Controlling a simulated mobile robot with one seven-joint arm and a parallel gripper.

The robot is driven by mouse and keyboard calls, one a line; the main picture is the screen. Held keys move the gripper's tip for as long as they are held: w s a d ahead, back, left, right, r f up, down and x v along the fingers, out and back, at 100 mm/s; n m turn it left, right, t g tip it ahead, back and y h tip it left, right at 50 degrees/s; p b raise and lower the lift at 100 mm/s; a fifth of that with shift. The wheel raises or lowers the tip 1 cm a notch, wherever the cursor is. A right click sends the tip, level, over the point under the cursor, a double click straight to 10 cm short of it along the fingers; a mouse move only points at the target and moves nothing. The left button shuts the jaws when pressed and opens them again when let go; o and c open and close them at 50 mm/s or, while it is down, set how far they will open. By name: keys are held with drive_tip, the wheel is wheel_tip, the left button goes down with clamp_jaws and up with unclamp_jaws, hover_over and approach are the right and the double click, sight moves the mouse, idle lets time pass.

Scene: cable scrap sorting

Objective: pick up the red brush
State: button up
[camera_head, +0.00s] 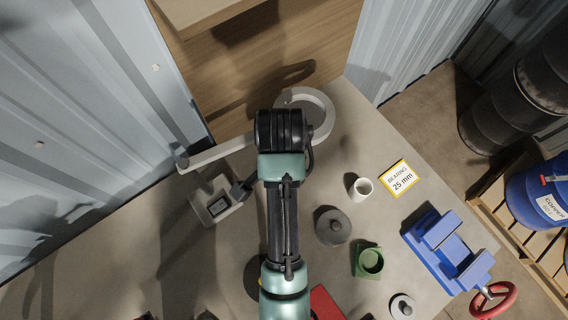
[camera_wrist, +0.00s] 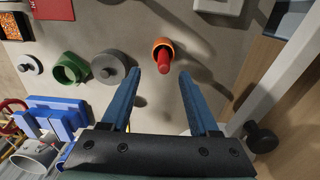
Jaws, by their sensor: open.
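A red rod-like piece, which looks like the red brush (camera_wrist: 164,66), shows in the wrist view with its near end towards the camera. Its far end meets an orange round piece (camera_wrist: 161,43); I cannot tell whether that is a cup or part of the brush. My gripper (camera_wrist: 160,73) is open, its two blue fingers reaching towards the brush. In the picture the brush lies between and just beyond the fingertips, and no contact shows. In the head view my arm hides the brush and the fingers.
On the grey table (camera_head: 395,235) stand a dark round lidded piece (camera_head: 333,226), a green fitting (camera_head: 370,261), a white cup (camera_head: 361,188), a yellow-edged sign (camera_head: 400,179) and a blue vise (camera_head: 445,250). A red flat object (camera_head: 325,304) lies near my arm. A wooden panel (camera_head: 270,65) rises behind.

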drive_tip(key=shift+w+d+f+p, duration=0.15)
drive_tip(key=shift+f+p, duration=0.3)
drive_tip(key=shift+f, duration=1.35)
drive_tip(key=shift+w+f+p, duration=0.25)
drive_tip(key=shift+f+p, duration=0.2)
drive_tip(key=shift+f, duration=1.3)
drive_tip(key=shift+w+d+f+p, duration=0.15)
drive_tip(key=shift+f+p, duration=0.3)
drive_tip(key=shift+f, duration=1.35)
drive_tip(key=shift+a, duration=0.1)
clamp_jaws()
